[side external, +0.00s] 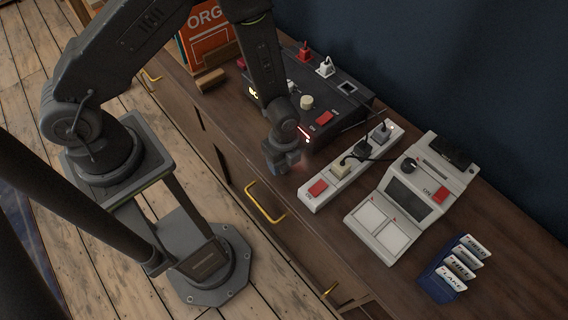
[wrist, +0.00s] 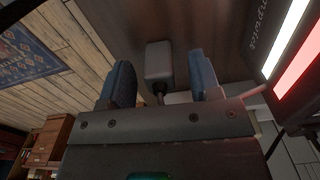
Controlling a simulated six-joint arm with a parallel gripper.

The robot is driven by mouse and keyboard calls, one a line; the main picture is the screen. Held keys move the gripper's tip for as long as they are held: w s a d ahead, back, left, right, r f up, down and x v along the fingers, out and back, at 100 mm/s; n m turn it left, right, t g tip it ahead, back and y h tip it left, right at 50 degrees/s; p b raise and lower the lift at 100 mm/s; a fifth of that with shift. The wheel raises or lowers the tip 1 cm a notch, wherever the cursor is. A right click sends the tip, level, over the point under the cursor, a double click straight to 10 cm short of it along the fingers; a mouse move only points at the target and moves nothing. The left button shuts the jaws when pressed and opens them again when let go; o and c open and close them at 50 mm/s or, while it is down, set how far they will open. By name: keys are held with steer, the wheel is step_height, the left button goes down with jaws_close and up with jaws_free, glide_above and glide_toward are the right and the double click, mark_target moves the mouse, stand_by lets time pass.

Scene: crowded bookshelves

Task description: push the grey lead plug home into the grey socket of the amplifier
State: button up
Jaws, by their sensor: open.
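The amplifier (side external: 330,112) is the dark box on the wooden top in the side view. A red plug (side external: 304,52) and a white plug (side external: 325,68) stand at its back, beside a pale-rimmed dark opening (side external: 347,88). I cannot tell whether that is the grey socket. My gripper (side external: 283,160) is low at the amplifier's near front corner, left of the power strip. In the wrist view my gripper (wrist: 162,84) is open, with blue fingers apart. A light grey plug-like block (wrist: 158,60) with a dark neck shows between them, with gaps on both sides; it looks like the grey lead plug.
A white power strip (side external: 318,192) with several plugs and a red switch lies right of my gripper. A pale console (side external: 412,198) and a blue card holder (side external: 457,270) stand farther right. An orange book (side external: 209,38) is at the back left. Lit strips (wrist: 290,55) show in the wrist view.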

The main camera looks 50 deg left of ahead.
steer(key=shift+c, duration=0.3)
steer(key=c, duration=1)
steer(key=shift+o, duration=0.2)
steer(key=shift+r, duration=0.1)
step_height(320, 180, up, 4)
steer(key=shift+f, duration=0.1)
steer(key=s+a+r, duration=0.1)
steer(key=a+r, duration=0.6)
steer(key=a, duration=0.4)
step_height(320, 180, up, 10)
steer(key=w+d+n, duration=0.1)
steer(key=w+d, duration=0.2)
steer(key=w, duration=1.1)
steer(key=w+d, duration=0.4)
steer(key=w, duration=1.1)
steer(key=f, duration=0.5)
steer(key=shift+s+a, duration=0.1)
steer(key=shift+a, duration=0.2)
